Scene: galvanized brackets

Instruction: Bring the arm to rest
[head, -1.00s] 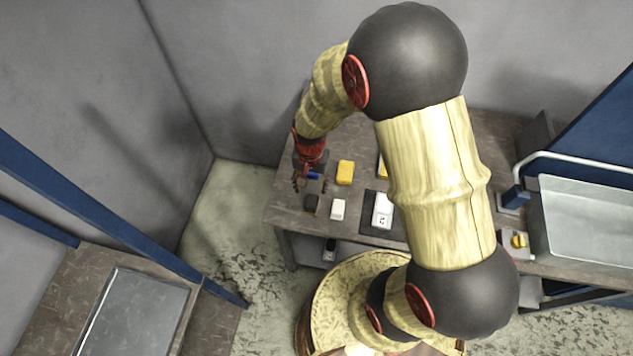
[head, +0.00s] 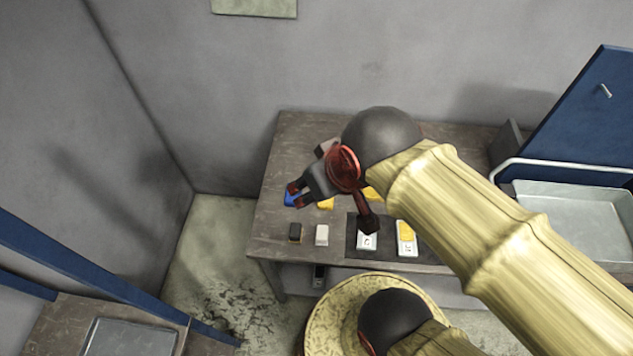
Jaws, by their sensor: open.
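My arm is folded over the workbench (head: 270,218), with its forearm running from the lower right to a dark wrist joint. My gripper (head: 296,194) points left and is open, with its dark, red-marked fingers apart and nothing seen between them. In the picture it overlaps the bench beside a blue piece (head: 290,199). The gap between the gripper and the bench top is hard to judge. My arm hides part of the bench behind it.
A dark mat (head: 385,254) bears white pieces, one topped with yellow. A metal tray (head: 585,215) and blue panel (head: 580,130) stand right. Floor shows at left.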

